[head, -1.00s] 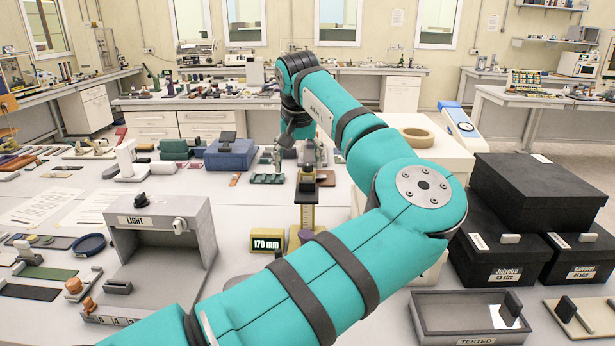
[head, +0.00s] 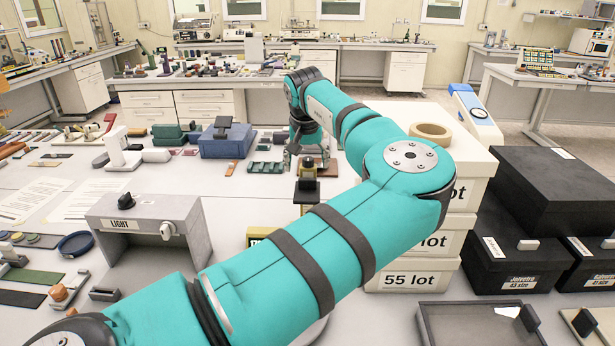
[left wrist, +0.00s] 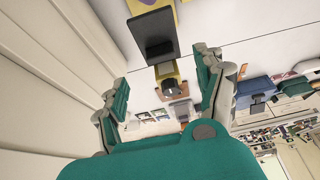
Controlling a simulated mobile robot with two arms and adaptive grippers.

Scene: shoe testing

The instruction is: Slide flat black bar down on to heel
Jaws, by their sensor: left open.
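The measuring stand with a yellow column (head: 307,171) is just in front of my left gripper (head: 306,150) in the head view. Its flat black bar (head: 307,186) shows there, low on the near side. In the left wrist view, the flat black bar (left wrist: 152,34) is large and dark, above and slightly left of the middle, with the yellow column (left wrist: 166,72) behind it. My left gripper (left wrist: 163,72) is open, its fingers on either side of the column and apart from the bar. I cannot make out a heel. My right gripper is not in view.
White "lot" boxes (head: 421,278) stand right of the stand, partly behind my arm, with a tape roll (head: 430,131) on top. Black shoe boxes (head: 500,240) are farther right. A grey LIGHT box (head: 147,226) stands left.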

